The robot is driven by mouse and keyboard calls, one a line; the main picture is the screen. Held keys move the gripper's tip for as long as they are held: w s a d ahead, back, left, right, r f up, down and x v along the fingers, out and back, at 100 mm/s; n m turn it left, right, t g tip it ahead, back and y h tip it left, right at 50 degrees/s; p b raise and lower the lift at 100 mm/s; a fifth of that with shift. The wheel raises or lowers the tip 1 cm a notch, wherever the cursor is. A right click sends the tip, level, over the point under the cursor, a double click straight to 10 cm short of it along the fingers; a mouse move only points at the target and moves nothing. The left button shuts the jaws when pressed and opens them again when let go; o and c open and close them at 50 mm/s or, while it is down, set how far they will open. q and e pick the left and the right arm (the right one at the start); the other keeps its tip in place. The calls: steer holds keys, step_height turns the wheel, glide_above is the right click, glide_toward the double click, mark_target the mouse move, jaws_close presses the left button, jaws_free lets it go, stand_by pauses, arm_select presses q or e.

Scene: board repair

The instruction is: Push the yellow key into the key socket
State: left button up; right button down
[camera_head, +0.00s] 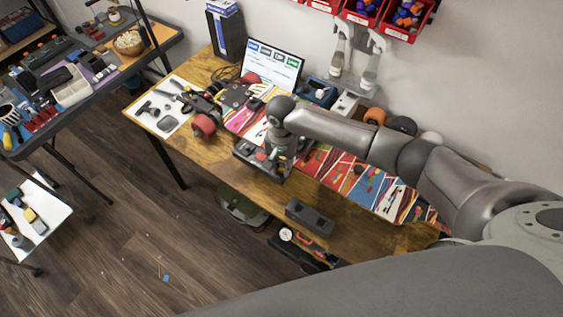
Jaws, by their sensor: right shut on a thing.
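My right gripper (275,150) reaches in from the right and points down over a dark box (247,158) at the front edge of the wooden table. The box has a small red part on top. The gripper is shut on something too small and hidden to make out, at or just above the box. I cannot pick out the yellow key for certain, and the gripper may hide it. The key socket is not clear either; the gripper covers part of the box top. My left gripper is out of view.
A dark grey block with hollows (310,217) sits at the table's front edge. A laptop (272,64), a red-wheeled vehicle (205,124) and a colourful mat (345,180) are on the table. A white side table (50,222) at left holds several small blocks, one yellow.

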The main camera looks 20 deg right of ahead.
steer(key=shift+f, duration=0.1)
steer(key=c, duration=1.2)
jaws_free()
steer(key=shift+o, duration=0.4)
steer(key=shift+o, duration=1)
steer(key=shift+r+p, duration=1.55)
steer(key=shift+p, duration=0.6)
steer(key=shift+r+p, duration=0.5)
steer(key=shift+r, duration=2.5)
